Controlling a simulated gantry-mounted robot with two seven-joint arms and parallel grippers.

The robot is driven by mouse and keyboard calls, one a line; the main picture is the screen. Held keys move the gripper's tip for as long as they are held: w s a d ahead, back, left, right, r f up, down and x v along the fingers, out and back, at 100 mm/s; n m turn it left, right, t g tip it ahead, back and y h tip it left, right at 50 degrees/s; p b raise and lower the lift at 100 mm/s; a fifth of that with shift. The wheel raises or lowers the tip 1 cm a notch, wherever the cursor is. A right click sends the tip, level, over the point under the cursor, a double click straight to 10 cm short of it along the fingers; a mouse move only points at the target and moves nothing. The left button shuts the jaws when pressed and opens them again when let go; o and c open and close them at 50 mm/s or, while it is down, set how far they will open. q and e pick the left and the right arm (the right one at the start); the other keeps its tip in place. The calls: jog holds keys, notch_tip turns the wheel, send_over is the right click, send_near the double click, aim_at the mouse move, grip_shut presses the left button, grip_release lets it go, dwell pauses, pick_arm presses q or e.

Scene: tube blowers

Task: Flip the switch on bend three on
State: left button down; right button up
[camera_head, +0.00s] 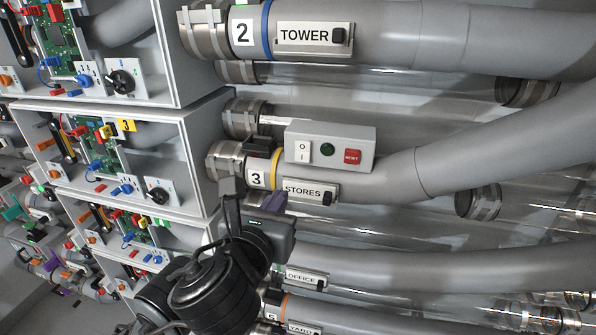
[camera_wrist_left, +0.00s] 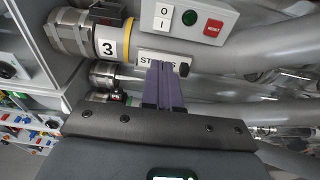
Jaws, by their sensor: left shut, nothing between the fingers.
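Bend three is a grey pipe (camera_head: 385,178) with a yellow band and a white "3" label (camera_head: 257,179). A grey box on it holds a white O/I rocker switch (camera_head: 302,152), a green round lamp (camera_head: 327,150) and a red RESET button (camera_head: 352,157). The rocker switch also shows in the left wrist view (camera_wrist_left: 163,16). My left gripper (camera_wrist_left: 162,66) is shut and empty, its purple fingertips just below the switch and in front of the STORES plate (camera_wrist_left: 160,58). In the head view the left gripper (camera_head: 275,200) is below the box. My right gripper is not in view.
The STORES plate carries a small black knob (camera_head: 328,197). Bend two with a TOWER plate (camera_head: 312,37) runs above; pipes marked OFFICE (camera_head: 302,277) and YARD run below. Open grey cabinets (camera_head: 150,150) with boards and knobs stand at left.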

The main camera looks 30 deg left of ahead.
aim_at(301, 160)
pick_arm(q)
jog(key=shift+r, duration=0.4)
jog(key=b+x, duration=0.1)
jog(key=x, duration=1.3)
jog(key=shift+r, duration=0.1)
